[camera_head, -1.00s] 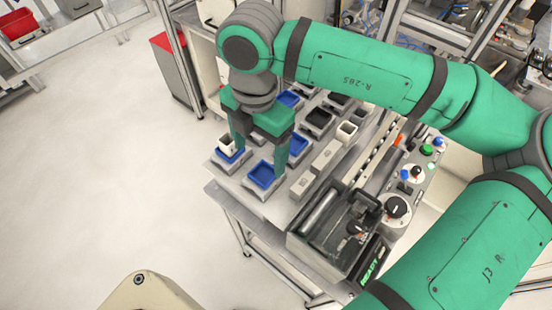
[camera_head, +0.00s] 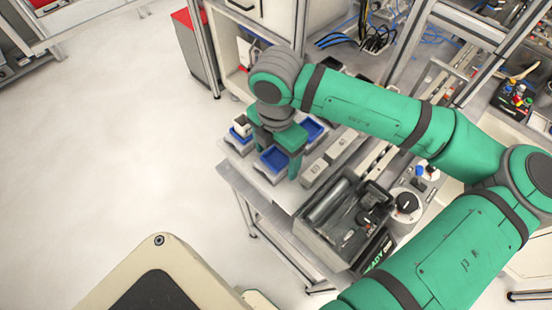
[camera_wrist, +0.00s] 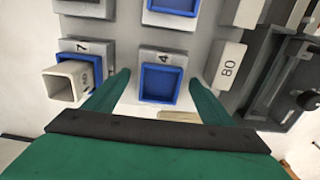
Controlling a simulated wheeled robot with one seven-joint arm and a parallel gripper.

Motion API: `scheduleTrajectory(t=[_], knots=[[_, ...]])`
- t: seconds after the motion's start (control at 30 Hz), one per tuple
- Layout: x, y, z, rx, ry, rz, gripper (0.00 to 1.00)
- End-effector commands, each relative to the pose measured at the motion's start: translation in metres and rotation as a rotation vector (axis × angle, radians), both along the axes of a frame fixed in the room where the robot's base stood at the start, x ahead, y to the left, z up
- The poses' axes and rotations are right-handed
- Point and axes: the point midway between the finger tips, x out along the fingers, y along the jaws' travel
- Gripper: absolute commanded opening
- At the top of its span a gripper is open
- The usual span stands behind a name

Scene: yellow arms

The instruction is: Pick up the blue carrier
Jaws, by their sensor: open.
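Several blue carriers sit in grey holders on the table. One square blue carrier (camera_head: 273,158) is at the table's front edge; in the wrist view this blue carrier (camera_wrist: 160,84) is in the holder marked 4 and looks empty. My gripper (camera_head: 277,155) is open above it, and in the wrist view its fingers (camera_wrist: 158,80) stand left and right of the carrier, apart from it. Another blue carrier (camera_wrist: 75,46) in the holder marked 7 has a white square cup (camera_wrist: 62,85) on it. A further blue carrier (camera_head: 313,130) lies behind; it shows at the top of the wrist view (camera_wrist: 172,6).
A grey block marked 80 (camera_wrist: 229,66) stands right of the carrier. A dark machine box (camera_head: 345,215) and a panel with knobs (camera_head: 408,205) are at the table's right. The floor (camera_head: 120,150) to the left is clear.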

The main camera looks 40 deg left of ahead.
Motion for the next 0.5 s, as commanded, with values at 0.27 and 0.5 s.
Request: scheduleTrajectory(t=[0.27,0.5], knots=[[0.0,0.0002,-0.0042,0.0,-0.001,0.001,0.77],[0.0001,0.0001,-0.004,0.0,-0.001,0.0,0.24]])
